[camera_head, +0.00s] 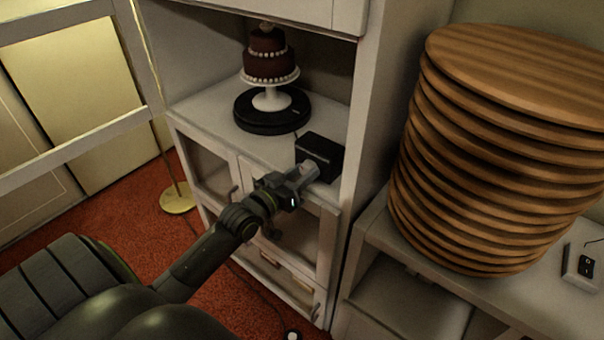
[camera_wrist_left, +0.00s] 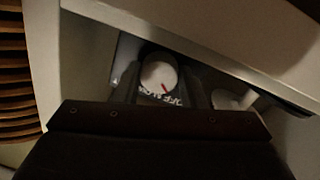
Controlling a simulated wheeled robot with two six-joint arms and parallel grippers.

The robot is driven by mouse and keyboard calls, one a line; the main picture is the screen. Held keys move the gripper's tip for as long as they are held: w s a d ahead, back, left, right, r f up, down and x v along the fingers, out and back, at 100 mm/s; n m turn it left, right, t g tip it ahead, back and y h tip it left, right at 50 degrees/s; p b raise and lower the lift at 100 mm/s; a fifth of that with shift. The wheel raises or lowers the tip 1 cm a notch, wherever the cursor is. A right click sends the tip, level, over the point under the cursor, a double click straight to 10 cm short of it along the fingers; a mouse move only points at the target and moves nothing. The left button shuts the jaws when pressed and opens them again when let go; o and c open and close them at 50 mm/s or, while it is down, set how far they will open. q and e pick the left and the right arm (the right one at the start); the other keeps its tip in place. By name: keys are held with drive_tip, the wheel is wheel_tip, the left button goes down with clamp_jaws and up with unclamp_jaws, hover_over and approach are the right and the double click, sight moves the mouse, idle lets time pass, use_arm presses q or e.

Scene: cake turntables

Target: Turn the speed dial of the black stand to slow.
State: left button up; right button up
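The black stand is a round black turntable (camera_head: 250,118) on the cabinet shelf. Its black control box (camera_head: 325,150) sits at the shelf's front edge. My left gripper (camera_head: 313,172) is at the front of this box. My right gripper is not in view.
A chocolate cake (camera_head: 269,58) on a white pedestal (camera_head: 270,99) stands on the turntable. The cabinet wall (camera_head: 372,105) rises just right of the box. A tall stack of wooden discs (camera_head: 480,170) and a small switch box (camera_head: 580,268) stand on the right-hand unit.

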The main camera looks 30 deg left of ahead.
use_arm(q)
drive_tip(key=c, duration=0.4)
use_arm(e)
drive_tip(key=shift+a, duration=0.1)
